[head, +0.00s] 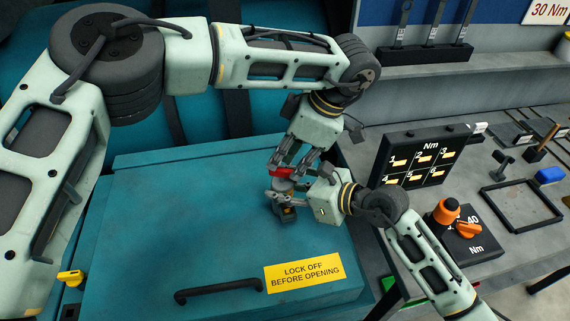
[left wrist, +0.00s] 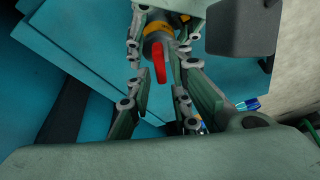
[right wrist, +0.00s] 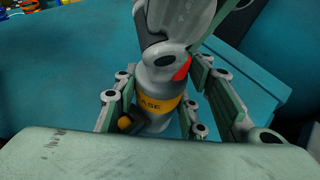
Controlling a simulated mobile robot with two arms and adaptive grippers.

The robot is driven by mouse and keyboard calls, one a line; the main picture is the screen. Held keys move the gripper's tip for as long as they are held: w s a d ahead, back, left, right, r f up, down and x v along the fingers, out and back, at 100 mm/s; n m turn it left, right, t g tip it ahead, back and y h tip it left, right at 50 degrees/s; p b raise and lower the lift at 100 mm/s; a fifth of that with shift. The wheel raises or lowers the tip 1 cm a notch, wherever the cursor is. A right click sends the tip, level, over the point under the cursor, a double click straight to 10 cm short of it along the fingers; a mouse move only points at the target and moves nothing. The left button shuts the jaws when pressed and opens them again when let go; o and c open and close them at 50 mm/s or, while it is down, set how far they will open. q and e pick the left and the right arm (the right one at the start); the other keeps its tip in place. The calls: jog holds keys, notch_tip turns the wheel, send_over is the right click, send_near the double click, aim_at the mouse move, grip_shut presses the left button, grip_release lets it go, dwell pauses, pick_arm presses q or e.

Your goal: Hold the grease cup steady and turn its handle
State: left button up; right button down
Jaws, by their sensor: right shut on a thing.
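The grease cup (head: 285,186) stands on the teal cabinet top, with a red handle (head: 281,172) at its upper end. In the right wrist view its grey body and yellow band (right wrist: 152,106) sit between the fingers of my right gripper (right wrist: 155,112), which is shut on the cup from the side. My left gripper (head: 293,163) comes from above, at the red handle. In the left wrist view the handle (left wrist: 158,62) lies between its spread fingers, with gaps visible. Part of the cup is hidden behind the fingers.
The teal cabinet (head: 140,230) has a black bar handle (head: 218,290) and a yellow lock-off label (head: 304,273). To the right, a grey bench holds a black Nm board (head: 424,155), an orange-topped device (head: 446,211) and a black frame (head: 522,206).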

aim_at(282, 173)
pick_arm(q)
jog(key=shift+x, duration=1.2)
grip_shut()
